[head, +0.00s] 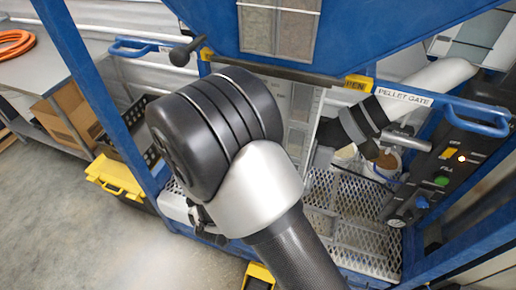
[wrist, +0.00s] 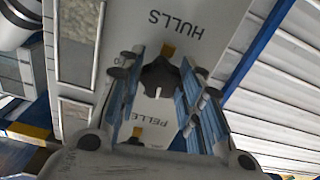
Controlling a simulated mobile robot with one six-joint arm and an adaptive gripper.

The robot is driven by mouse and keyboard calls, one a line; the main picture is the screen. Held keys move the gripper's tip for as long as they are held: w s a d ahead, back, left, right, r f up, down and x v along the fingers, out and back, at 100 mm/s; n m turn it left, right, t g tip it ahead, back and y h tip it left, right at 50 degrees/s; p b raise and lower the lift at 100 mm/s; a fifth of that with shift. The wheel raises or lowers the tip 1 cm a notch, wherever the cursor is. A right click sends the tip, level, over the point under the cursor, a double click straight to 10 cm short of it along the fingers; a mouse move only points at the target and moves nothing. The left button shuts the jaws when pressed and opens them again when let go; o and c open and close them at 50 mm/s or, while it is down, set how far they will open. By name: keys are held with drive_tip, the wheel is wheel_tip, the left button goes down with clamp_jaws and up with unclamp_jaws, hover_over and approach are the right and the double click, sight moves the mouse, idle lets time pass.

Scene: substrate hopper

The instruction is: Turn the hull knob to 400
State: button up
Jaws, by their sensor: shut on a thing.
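In the wrist view, the black hull knob (wrist: 158,80) sits on a pale panel (wrist: 222,22) just below the printed word HULLS, which appears upside down. My gripper (wrist: 164,72) is shut on this knob, with one blue-padded finger on each side of it. A small orange mark (wrist: 168,48) shows at the knob's edge. The scale around the knob is mostly hidden by the fingers, and the setting cannot be read. A second label, partly covered, starts with PELLE below the knob.
In the head view, the blue hopper (head: 350,38) hangs above, with a PELLET GATE label (head: 405,97). A mesh platform (head: 345,220) lies below. A control box with a green button (head: 441,181) stands at right. A yellow-lidded case (head: 115,178) sits at left near open floor.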

drive_tip(key=shift+m+b, duration=0.45)
drive_tip(key=shift+m, duration=0.15)
drive_tip(key=o, duration=1.1)
drive_tip(key=shift+c, duration=0.2)
drive_tip(key=v, duration=1.2)
